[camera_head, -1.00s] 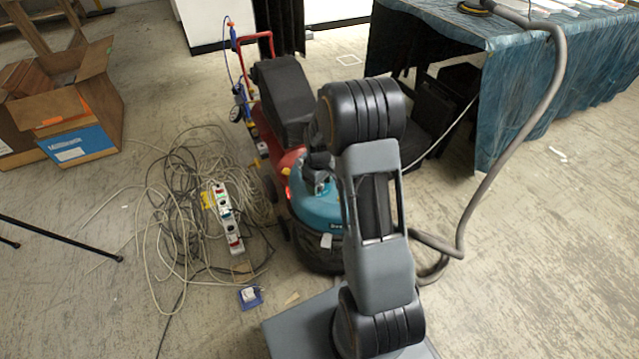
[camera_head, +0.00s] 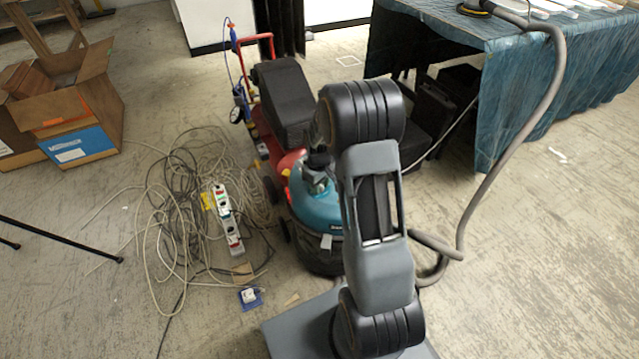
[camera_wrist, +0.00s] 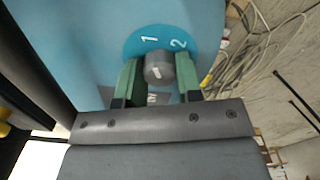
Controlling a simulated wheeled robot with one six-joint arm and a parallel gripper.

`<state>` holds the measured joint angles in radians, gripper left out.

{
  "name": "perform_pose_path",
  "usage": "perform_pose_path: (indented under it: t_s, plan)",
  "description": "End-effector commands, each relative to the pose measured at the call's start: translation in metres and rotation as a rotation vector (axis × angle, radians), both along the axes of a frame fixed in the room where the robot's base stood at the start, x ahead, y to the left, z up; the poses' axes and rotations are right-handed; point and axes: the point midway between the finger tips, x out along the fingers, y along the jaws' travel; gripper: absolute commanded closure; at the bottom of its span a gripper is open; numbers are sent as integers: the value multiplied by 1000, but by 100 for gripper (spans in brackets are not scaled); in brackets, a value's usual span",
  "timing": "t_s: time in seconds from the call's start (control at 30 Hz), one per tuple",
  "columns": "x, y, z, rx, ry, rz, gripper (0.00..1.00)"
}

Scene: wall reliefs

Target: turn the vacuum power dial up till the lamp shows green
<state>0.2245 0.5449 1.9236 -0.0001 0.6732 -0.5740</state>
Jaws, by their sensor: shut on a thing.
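The teal vacuum (camera_head: 318,208) stands on the floor, partly behind my arm in the head view. In the wrist view, its power dial (camera_wrist: 160,66) is a grey round knob with a short white mark. It sits on a darker teal disc (camera_wrist: 134,46) with a white 1 and 2. My gripper (camera_wrist: 158,62) has one green finger on each side of the knob and is shut on it. Below the knob is a grey patch with lettering I cannot read fully. I cannot make out the lamp in either view.
A tangle of cables (camera_head: 180,215) with a power strip (camera_head: 228,218) lies left of the vacuum. A red machine (camera_head: 262,120) stands behind it. A grey hose (camera_head: 490,180) runs up to the cloth-covered table (camera_head: 510,95). Open boxes (camera_head: 85,135) stand at the left.

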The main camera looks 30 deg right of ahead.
Motion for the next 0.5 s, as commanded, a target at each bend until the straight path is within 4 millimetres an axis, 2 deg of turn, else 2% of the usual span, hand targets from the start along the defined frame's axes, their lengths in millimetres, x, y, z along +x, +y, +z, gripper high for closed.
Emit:
perform_pose_path:
  t_s: [0.17, 0.5]
  plan:
    - [0, 0, 2, 0, 0, -103, 91]
    - [0, 0, 2, 0, 0, -416, 91]
